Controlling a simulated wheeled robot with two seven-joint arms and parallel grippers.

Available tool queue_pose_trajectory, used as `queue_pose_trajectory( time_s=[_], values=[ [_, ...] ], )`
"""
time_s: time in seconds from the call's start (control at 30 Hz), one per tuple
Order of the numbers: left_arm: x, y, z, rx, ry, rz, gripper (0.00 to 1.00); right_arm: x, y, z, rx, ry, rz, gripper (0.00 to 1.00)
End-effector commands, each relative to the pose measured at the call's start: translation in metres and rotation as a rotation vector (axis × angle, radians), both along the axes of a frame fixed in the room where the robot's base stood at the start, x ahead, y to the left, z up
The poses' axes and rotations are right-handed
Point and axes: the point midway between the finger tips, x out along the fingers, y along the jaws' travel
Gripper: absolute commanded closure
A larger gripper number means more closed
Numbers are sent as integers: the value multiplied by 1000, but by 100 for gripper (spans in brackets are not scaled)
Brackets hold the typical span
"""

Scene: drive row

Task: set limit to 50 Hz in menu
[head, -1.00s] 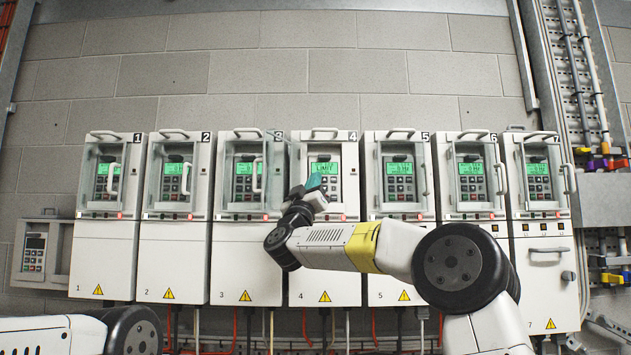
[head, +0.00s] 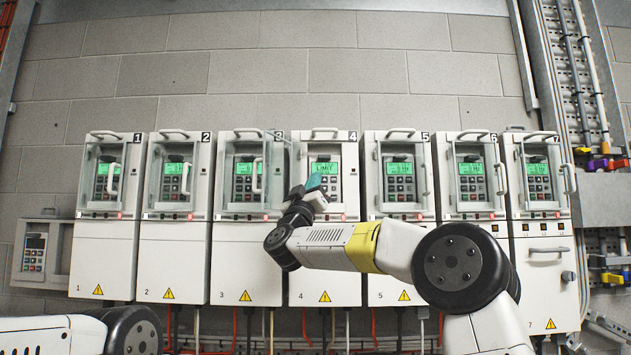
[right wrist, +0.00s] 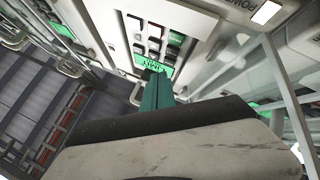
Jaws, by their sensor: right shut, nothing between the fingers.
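Drive 4 (head: 324,260) stands in the middle of the row, and its keypad panel shows with no cover in front. Its green display (head: 325,168) reads something like "LIMIT"; the smaller text is too small to tell. My right gripper (head: 313,183) is shut and empty, with its teal fingertips in front of the panel, just below the display. In the right wrist view the fingers (right wrist: 154,92) reach up to the lit display (right wrist: 150,63) and the keys beside it (right wrist: 155,32). I cannot tell whether they touch a key. Some keys are hidden behind the gripper. My left gripper is out of view.
Drives 3 (head: 246,262) and 5 (head: 397,262) flank drive 4, with clear covers and handles over their panels. A clear open cover (head: 296,160) stands out at drive 4's left. A small keypad box (head: 38,256) is on the wall at the far left.

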Motion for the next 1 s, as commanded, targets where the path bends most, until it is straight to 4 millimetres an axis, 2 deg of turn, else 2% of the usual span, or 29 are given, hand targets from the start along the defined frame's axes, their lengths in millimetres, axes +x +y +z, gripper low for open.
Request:
queue_pose_trajectory(
  time_s=[0.77, 1.0],
  values=[
    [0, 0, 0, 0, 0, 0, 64, 0, 0, 0, 0, 0, 0, 100],
    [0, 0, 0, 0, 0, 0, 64, 7, 0, 0, 1, 0, 1, 100]
  ],
)
